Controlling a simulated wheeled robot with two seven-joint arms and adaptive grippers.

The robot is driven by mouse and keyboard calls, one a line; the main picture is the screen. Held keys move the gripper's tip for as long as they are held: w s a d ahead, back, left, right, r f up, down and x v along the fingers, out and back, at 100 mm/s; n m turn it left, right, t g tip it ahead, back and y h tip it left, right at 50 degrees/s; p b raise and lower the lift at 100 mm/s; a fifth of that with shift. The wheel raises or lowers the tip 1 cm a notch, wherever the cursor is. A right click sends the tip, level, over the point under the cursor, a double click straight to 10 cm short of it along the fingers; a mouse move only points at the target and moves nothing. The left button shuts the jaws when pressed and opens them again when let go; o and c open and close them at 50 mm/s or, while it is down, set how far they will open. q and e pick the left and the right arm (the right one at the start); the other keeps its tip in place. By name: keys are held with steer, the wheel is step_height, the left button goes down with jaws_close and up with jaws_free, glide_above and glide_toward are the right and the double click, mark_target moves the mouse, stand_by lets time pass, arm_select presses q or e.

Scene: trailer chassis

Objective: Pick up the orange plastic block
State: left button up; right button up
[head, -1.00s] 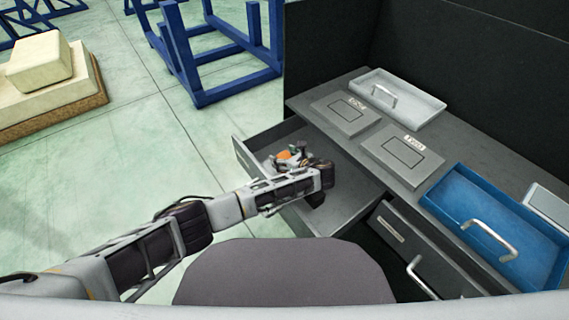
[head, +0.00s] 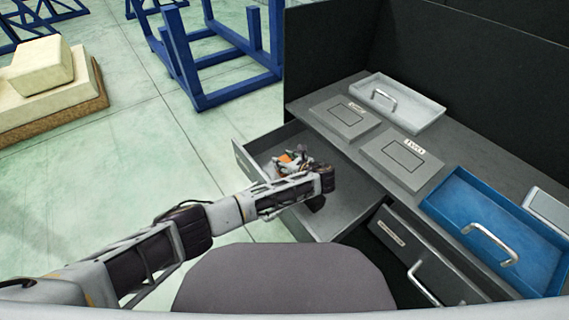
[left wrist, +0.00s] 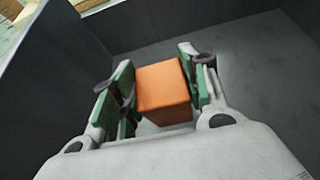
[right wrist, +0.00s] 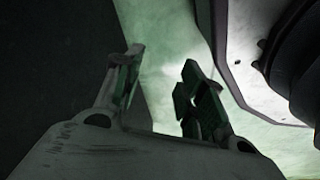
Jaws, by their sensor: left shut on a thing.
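The orange plastic block (left wrist: 163,88) sits between the green-padded fingers of my left gripper (left wrist: 158,90) in the left wrist view. The fingers are shut on it, inside the grey drawer. In the head view the block (head: 287,157) shows as a small orange patch beyond my left gripper (head: 290,163). The open drawer (head: 345,205) has dark inner walls and floor. My right gripper (right wrist: 160,85) shows only in the right wrist view, with its fingers apart and nothing between them.
The grey workbench (head: 440,195) right of the drawer holds a blue tray (head: 520,215), a white tray (head: 425,110) and two grey labelled plates (head: 403,158). Another drawer (head: 425,262) is partly open in front. Blue metal frames (head: 230,90) and stacked pale blocks (head: 40,66) stand on the floor.

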arm_select(q)
steer(key=shift+r, duration=0.15)
steer(key=shift+r, duration=0.45)
step_height(320, 180, up, 8)
steer(key=shift+f+p, duration=0.15)
steer(key=shift+p, duration=0.95)
steer(key=shift+r, duration=0.55)
arm_select(e)
steer(key=s+d+f, duration=0.3)
steer(key=s, duration=0.1)
steer(key=shift+f, duration=0.35)
